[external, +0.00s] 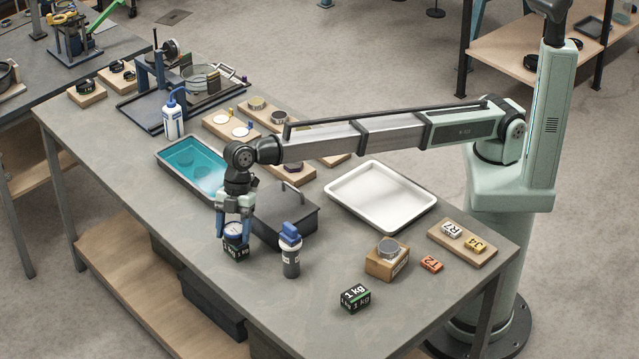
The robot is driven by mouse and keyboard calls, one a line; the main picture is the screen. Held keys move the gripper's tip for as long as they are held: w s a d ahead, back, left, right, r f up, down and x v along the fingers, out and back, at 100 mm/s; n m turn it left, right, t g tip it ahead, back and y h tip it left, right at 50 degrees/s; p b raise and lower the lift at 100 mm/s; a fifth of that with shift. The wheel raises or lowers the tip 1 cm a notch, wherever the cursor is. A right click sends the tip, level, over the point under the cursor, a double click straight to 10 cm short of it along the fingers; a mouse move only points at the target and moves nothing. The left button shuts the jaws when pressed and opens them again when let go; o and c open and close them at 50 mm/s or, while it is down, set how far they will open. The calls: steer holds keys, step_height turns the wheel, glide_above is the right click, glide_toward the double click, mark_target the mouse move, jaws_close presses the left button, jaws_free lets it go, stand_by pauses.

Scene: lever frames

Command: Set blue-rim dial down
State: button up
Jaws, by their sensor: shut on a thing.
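My gripper (234,227) points down near the front left edge of the table. It is shut on the blue-rim dial (233,229), a small round gauge with a pale face, held between the two blue fingers. A dark 1 kg block (237,250) with a green band stands right below the dial. I cannot tell whether the dial touches the block or hangs just above it. The fingers hide the sides of the dial.
A teal-filled tray (197,168) lies behind. A white tray (380,196) and another 1 kg block (354,298) are farther right. The table's front left edge is bare.

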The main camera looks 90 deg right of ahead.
steer(key=s+a+n, duration=0.2)
steer(key=s+a, duration=0.9)
steer(key=m, duration=0.4)
glide_above(301, 322)
steer(key=d, duration=0.2)
steer(key=shift+t, duration=0.4)
steer(key=shift+s+a+f, duration=0.15)
steer(key=shift+f, duration=2.35)
steer(key=shift+s+a+f, duration=0.1)
steer(key=shift+s+f, duration=0.05)
steer(key=shift+f, duration=2.3)
steer(key=shift+f, duration=0.1)
steer(key=o, duration=1.1)
steer(key=v, duration=1.2)
